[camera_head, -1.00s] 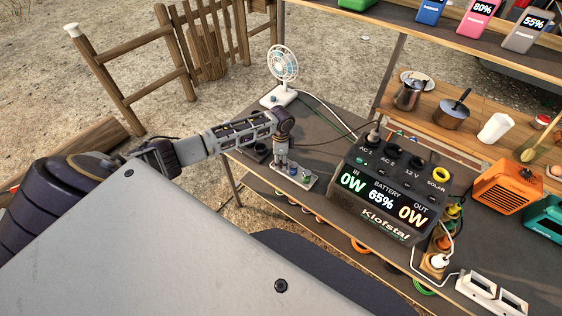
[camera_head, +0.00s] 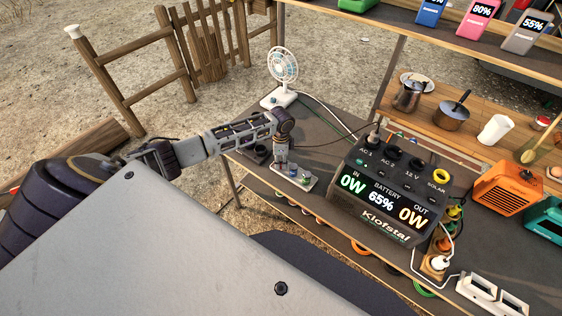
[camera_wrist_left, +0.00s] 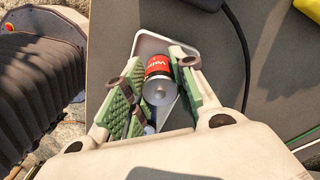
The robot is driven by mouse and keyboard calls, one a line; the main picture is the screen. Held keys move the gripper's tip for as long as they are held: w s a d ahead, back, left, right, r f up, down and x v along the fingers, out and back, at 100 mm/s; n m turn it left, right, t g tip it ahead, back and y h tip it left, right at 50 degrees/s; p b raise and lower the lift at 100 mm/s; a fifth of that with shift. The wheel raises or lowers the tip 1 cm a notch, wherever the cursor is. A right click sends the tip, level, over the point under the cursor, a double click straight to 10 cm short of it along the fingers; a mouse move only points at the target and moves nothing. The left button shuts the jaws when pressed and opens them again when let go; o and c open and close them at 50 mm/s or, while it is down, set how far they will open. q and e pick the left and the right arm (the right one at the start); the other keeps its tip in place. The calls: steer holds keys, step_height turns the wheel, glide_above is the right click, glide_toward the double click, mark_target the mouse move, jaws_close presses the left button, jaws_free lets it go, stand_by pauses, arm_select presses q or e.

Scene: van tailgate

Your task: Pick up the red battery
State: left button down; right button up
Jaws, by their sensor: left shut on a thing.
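The red battery (camera_wrist_left: 158,68) shows in the left wrist view as a red cylinder with white lettering and a silver end facing the camera. It is between the green pads of my left gripper (camera_wrist_left: 157,88), which is shut on it. In the head view my left gripper (camera_head: 281,164) points down over a small light tray (camera_head: 301,182) on the dark table; the battery cannot be made out there. The tray's pale rim also shows behind the battery in the wrist view (camera_wrist_left: 146,42). My right gripper is not in view.
The Klofstal power station (camera_head: 385,200) stands right of the tray, with cables on it. A white fan (camera_head: 283,72) stands behind. A cable (camera_wrist_left: 238,50) runs close by. An orange heater (camera_head: 507,187) and power strip (camera_head: 492,295) are farther right. Shelves rise behind.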

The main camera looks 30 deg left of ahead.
arm_select(q)
step_height(320, 180, up, 10)
steer(key=shift+f, duration=0.1)
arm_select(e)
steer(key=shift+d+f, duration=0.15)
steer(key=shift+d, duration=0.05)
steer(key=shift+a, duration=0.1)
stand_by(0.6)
